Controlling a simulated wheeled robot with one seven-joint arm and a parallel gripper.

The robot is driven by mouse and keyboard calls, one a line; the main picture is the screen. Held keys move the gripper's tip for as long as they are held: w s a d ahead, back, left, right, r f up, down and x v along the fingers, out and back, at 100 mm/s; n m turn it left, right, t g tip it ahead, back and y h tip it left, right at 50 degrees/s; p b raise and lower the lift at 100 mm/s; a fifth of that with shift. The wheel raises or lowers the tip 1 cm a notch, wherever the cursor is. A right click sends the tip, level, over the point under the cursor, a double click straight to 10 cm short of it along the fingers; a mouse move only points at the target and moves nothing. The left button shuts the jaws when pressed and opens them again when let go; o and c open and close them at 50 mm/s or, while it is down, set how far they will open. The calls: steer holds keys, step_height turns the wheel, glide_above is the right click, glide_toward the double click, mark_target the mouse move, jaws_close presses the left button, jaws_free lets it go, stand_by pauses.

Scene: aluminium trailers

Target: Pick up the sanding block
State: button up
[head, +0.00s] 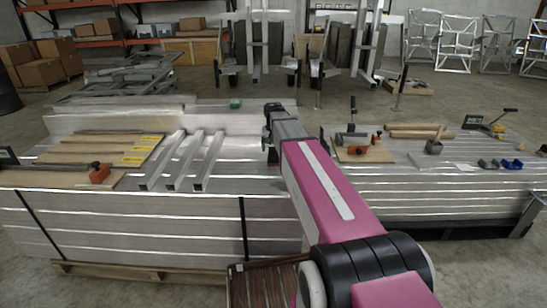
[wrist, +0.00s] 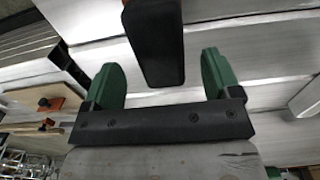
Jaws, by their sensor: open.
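A small green block (head: 235,103) lies on top of the aluminium stack in the head view, left of and beyond my gripper; it may be the sanding block, but it is too small to be sure. My gripper (head: 270,152) points down over the left stack, partly hidden by my arm. In the wrist view my gripper (wrist: 160,63) has its two green fingers wide apart. A dark, round-cornered block (wrist: 155,42) reaches in from the top edge between them; I cannot tell whether it is part of me. No contact with the fingers shows.
Metal tubes (head: 186,160) lie left of my gripper on the left stack. A brown board with an orange clamp (head: 99,173) lies further left. Bare floor separates the stacks from the trailer frames behind.

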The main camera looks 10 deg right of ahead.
mark_target(273, 151)
step_height(273, 151, down, 4)
steer(key=shift+r, duration=0.2)
steer(key=c, duration=1)
steer(key=shift+r, duration=0.45)
step_height(273, 151, up, 3)
steer(key=shift+r, duration=0.1)
steer(key=s+a+r, duration=0.2)
steer(key=a+r, duration=0.5)
steer(key=a, duration=0.4)
steer(key=shift+s+a, duration=0.25)
steer(key=shift+s, duration=0.15)
